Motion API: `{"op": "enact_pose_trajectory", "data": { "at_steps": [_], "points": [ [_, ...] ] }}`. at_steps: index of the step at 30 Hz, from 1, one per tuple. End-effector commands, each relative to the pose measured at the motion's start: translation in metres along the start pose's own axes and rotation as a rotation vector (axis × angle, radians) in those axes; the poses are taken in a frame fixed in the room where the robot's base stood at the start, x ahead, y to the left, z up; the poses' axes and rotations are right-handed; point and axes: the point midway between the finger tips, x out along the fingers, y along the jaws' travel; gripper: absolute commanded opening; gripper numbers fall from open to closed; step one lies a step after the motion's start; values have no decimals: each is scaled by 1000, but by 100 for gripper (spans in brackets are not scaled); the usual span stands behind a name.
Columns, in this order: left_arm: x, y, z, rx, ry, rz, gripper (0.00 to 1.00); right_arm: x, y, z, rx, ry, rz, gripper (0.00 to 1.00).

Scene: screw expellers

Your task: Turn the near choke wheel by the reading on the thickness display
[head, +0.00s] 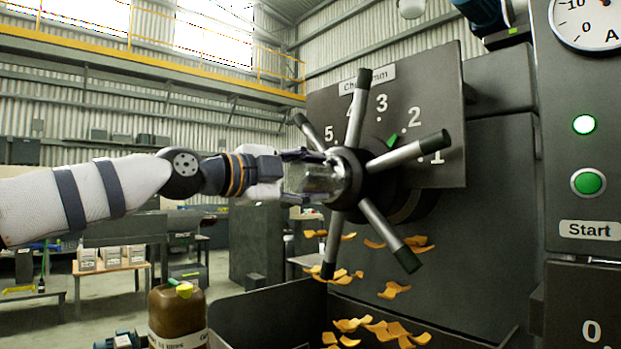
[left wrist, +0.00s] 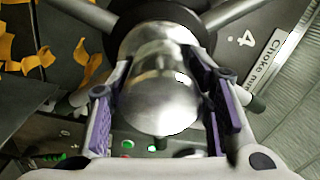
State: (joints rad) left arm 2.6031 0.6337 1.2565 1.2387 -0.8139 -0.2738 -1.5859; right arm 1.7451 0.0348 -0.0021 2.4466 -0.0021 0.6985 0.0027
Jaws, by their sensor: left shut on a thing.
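The choke wheel (head: 348,178) has several dark-tipped metal spokes around a shiny rounded hub; the hub fills the middle of the left wrist view (left wrist: 160,85). My left gripper (head: 312,177) comes in from the left, with its fingers on either side of the hub and shut on it. Behind the wheel, the dark choke scale plate (head: 440,80) carries numbers 1 to 5, partly covered by spokes. A green pointer (head: 393,142) sits near the 2. A display (head: 592,331) at the lower right is cut off after "0.", so its reading cannot be told. My right gripper is not in view.
Orange flakes (head: 395,290) hang or fall below the wheel above a dark tray (head: 262,310). A brown container (head: 178,315) stands at the lower left. The panel at right has a green Start button (head: 589,181), a lit green lamp (head: 584,124) and a gauge (head: 590,20).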

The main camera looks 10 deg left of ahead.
Motion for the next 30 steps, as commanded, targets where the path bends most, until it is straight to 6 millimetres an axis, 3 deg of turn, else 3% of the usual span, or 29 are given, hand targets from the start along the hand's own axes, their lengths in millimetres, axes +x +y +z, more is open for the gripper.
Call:
{"op": "enact_pose_trajectory", "data": {
  "at_steps": [3,4,6,17,30],
  "points": [
    [0,-1,1,-1,-1,-2,0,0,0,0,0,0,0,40],
    [0,-1,0,-1,-1,-2,50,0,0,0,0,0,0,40],
    [0,-1,0,-1,-1,-2,66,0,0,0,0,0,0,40],
    [-6,-1,0,1,0,-2,66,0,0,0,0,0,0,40],
    [-108,-2,0,-2,0,-5,66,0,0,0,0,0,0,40]
  ]
}}
